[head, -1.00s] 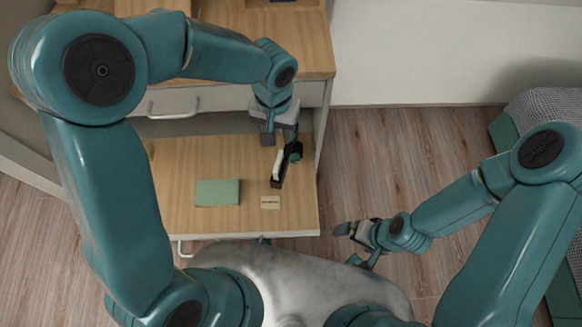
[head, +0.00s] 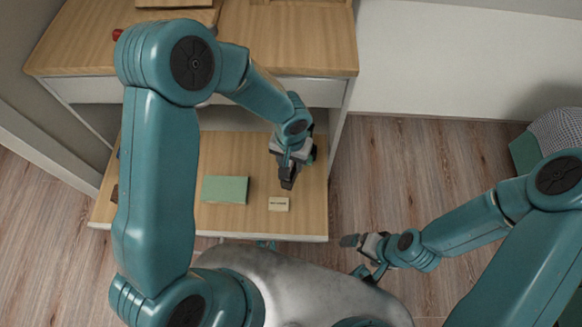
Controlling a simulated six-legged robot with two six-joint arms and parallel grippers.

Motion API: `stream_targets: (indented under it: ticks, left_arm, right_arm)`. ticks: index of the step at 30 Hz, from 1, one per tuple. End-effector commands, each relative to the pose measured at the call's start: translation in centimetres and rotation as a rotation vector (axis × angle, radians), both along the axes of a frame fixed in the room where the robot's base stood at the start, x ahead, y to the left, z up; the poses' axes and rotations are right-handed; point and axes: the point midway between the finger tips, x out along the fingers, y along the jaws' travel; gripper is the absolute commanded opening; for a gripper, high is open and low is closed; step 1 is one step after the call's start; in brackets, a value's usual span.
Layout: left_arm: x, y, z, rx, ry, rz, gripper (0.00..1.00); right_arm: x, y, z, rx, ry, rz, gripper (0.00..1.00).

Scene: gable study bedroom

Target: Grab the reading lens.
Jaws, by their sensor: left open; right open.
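I cannot clearly make out the reading lens in the head view. My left gripper (head: 288,179) is open and points down over the right part of the pulled-out wooden drawer (head: 240,220). It is just above a small tan labelled block (head: 278,204) in the picture. A small dark-green thing (head: 311,154) shows partly behind the gripper's right side; I cannot tell what it is. My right gripper (head: 352,241) is open and empty over the floor, to the right of the drawer.
A green book (head: 225,189) lies in the drawer, left of the block. A small dark thing (head: 115,195) is at the drawer's left edge, partly hidden by my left arm. A red thing (head: 117,34) is on the wooden desktop (head: 290,40).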

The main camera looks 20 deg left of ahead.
Motion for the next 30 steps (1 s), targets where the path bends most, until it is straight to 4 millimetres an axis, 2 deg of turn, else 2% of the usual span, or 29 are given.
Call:
stream_targets:
  ticks: [3, 9, 10, 12, 14, 25, 30]
  left_arm:
    - [0.0, -0.1, -1.0, 0.0, 0.0, 0.001, 0.44]
    - [0.1, -0.1, -1.0, 0.0, -0.001, 0.001, 0.44]
    - [0.1, -0.1, -1.0, 0.0, -0.001, 0.001, 0.4]
    - [0.0, -0.1, -1.0, 0.0, -0.001, 0.001, 0.18]
    - [0.0, -0.1, -1.0, 0.0, -0.001, 0.001, 0.0]
    - [0.1, -0.1, -0.7, 0.0, -0.001, 0.001, 0.0]
    - [0.1, 0.0, 1.0, 0.0, -0.003, 0.001, 0.0]
  right_arm:
    - [0.0, 0.0, -0.3, 0.0, 0.0, 0.0, 1.0]
    - [0.0, 0.0, -0.3, 0.0, 0.0, 0.0, 1.0]
    - [0.0, 0.0, -0.3, 0.0, 0.0, 0.0, 1.0]
    - [0.0, 0.0, -0.3, 0.0, 0.0, 0.0, 1.0]
    - [0.0, 0.0, -0.3, 0.0, 0.0, 0.0, 1.0]
    - [0.0, 0.0, -0.2, 0.0, 0.0, 0.0, 1.0]
    - [0.0, 0.0, 0.4, 0.0, 0.0, 0.0, 1.0]
